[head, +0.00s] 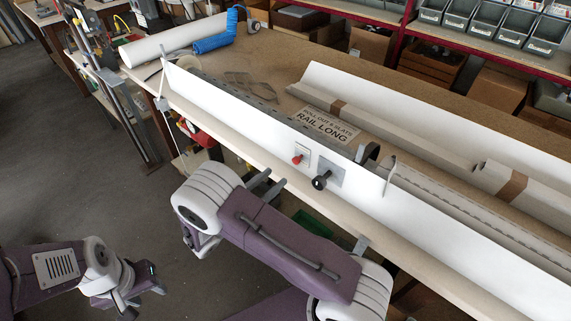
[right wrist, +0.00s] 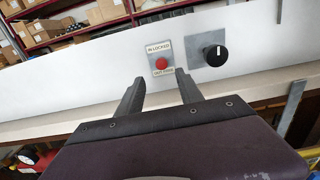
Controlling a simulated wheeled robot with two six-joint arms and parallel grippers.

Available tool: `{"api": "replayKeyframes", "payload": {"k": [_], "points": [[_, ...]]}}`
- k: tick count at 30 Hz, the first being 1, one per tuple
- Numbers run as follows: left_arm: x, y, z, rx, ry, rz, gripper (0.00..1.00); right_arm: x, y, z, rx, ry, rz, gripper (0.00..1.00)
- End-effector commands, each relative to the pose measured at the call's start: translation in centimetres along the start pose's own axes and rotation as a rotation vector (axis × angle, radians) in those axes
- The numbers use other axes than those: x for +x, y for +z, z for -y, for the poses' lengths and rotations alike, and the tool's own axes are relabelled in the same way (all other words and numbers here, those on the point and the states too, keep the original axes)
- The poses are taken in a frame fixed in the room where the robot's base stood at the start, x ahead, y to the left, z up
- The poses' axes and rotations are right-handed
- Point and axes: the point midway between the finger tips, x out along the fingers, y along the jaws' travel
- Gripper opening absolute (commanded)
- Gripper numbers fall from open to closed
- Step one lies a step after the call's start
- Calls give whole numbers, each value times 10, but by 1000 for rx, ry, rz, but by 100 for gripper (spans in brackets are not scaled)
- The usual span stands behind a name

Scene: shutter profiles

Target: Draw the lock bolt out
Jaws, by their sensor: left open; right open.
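The lock bolt is a small red knob (head: 297,160) on a pale plate on the front of the long white rail. My right gripper (head: 276,178) is open and empty in front of the rail, apart from the knob. In the right wrist view its fingers (right wrist: 160,77) stand on both sides below the knob. My left gripper (head: 146,298) is open and empty, low over the floor at the left, away from the bench.
A black knob (head: 320,183) on a grey plate is just right of the red one. The wooden bench (head: 240,155) edge runs below the rail. A blue cylindrical object (head: 214,43) lies at the far end.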

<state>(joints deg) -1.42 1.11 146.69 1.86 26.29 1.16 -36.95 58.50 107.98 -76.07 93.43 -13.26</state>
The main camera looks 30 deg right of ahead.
Motion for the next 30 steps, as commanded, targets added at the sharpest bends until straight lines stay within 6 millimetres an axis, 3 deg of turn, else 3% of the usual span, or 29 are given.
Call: {"api": "replayKeyframes", "payload": {"k": [5, 12, 18, 27, 28, 30], "points": [[-3, 0, 0, 0, 0, -1, 45, 8, 2, 0, 1, -3, -1, 44], [-10, -1, 0, 0, 0, -1, 45, 58, 3, 2, 1, -7, -2, 44], [-13, -2, 0, 0, 0, -1, 45, 86, 2, 1, 2, -5, -2, 44], [-13, -2, 0, 0, 0, -1, 45, 91, 1, 0, 3, -2, -2, 44], [-13, -2, 0, 0, 0, -1, 45, 91, 1, 0, 3, -2, -2, 41], [-13, -2, 0, 0, 0, -1, 45, 91, 1, 0, 3, -2, -2, 21]]}}
